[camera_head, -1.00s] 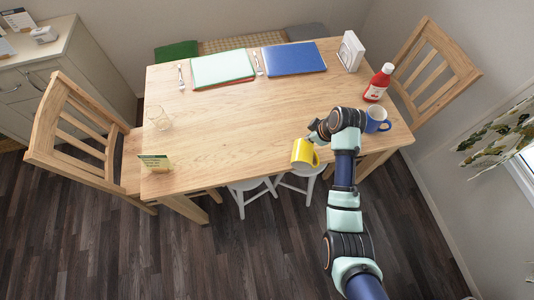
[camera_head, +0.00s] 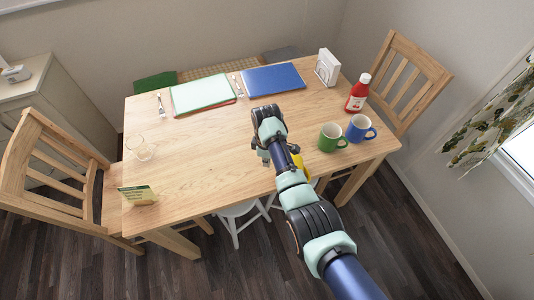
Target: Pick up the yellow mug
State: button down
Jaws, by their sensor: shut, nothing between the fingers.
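The yellow mug (camera_head: 299,161) is mostly hidden behind my arm. Only a small yellow part shows at the arm's right side, near the table's front edge. My gripper (camera_head: 264,158) is over the table, left of the visible yellow part, and is shut and empty. Its fingertips are small and partly hidden by the wrist. Whether the gripper touches the mug cannot be seen.
A green mug (camera_head: 330,138) and a blue mug (camera_head: 359,129) stand close together on the wooden table (camera_head: 200,150), with a red bottle (camera_head: 358,93) behind them. A glass (camera_head: 139,149) and a small card (camera_head: 138,195) are at the left. Folders (camera_head: 272,79) lie at the back.

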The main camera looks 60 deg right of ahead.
jog(key=shift+s+d+f+p, duration=0.15)
jog(key=shift+s+p, duration=0.1)
jog(key=shift+s, duration=0.4)
jog(key=shift+s+d+f+p, duration=0.15)
jog(key=shift+s+f+p, duration=0.1)
jog(key=shift+s, duration=0.4)
jog(key=shift+s+d+f+p, duration=0.15)
jog(key=shift+s+p, duration=0.1)
jog(key=shift+s, duration=0.4)
jog(key=shift+s+r, duration=0.1)
jog(key=shift+r, duration=0.05)
jog(key=shift+s+r+p, duration=0.15)
jog(key=shift+s+p, duration=0.15)
jog(key=shift+p, duration=0.3)
jog(key=s+p, duration=0.2)
jog(key=shift+s+d+r+p, duration=0.1)
jog(key=shift+s+d+p, duration=0.2)
jog(key=shift+d, duration=0.05)
jog(key=shift+s+d, duration=0.1)
jog(key=shift+s, duration=0.25)
jog(key=shift+f, duration=0.3)
jog(key=shift+w, duration=0.1)
